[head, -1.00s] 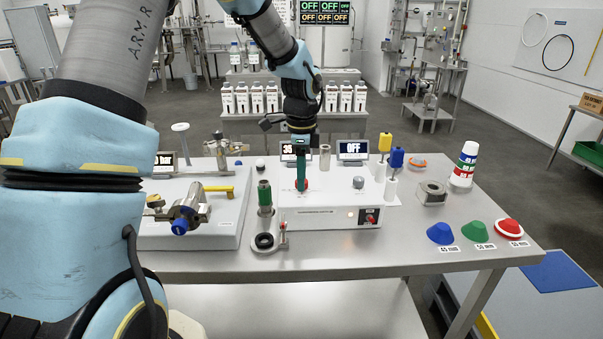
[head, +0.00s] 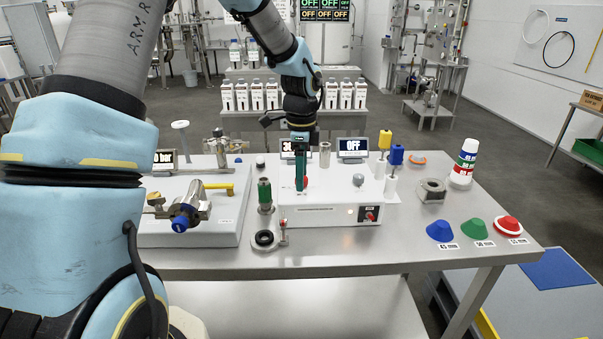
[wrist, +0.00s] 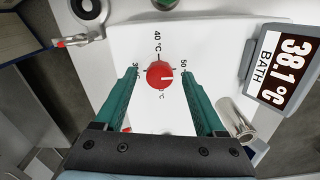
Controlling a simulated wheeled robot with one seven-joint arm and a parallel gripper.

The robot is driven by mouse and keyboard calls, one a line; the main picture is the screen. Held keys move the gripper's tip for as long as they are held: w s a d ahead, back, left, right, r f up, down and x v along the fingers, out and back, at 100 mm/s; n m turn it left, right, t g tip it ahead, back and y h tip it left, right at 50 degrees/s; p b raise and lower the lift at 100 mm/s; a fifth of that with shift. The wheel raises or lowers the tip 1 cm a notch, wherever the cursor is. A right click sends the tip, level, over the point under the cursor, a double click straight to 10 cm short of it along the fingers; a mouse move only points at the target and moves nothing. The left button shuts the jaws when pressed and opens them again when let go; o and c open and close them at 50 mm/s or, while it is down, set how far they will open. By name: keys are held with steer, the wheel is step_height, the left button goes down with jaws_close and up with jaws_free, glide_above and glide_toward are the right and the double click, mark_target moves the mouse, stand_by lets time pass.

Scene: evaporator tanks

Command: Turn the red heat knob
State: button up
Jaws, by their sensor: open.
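The red heat knob (wrist: 160,75) sits on the white control box (head: 330,213), with a white pointer line and temperature marks around it. In the wrist view the line points to the right, near the 50 °C mark. My gripper (wrist: 158,80) is open, its two green fingers on either side of the knob with gaps between; I cannot tell how high they are above the panel. In the head view my gripper (head: 300,188) hides part of the knob (head: 306,181). The bath display (wrist: 288,65) reads 38.1 °C.
A grey knob (head: 358,180) and a red switch (head: 370,214) are on the same box. A second display (head: 352,148) reads OFF. A metal cylinder (wrist: 236,118) stands close to the right finger.

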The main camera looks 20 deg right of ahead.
step_height(320, 180, up, 11)
steer(key=b, duration=0.2)
steer(key=shift+b, duration=0.35)
steer(key=shift+d+f, duration=0.1)
stand_by(0.4)
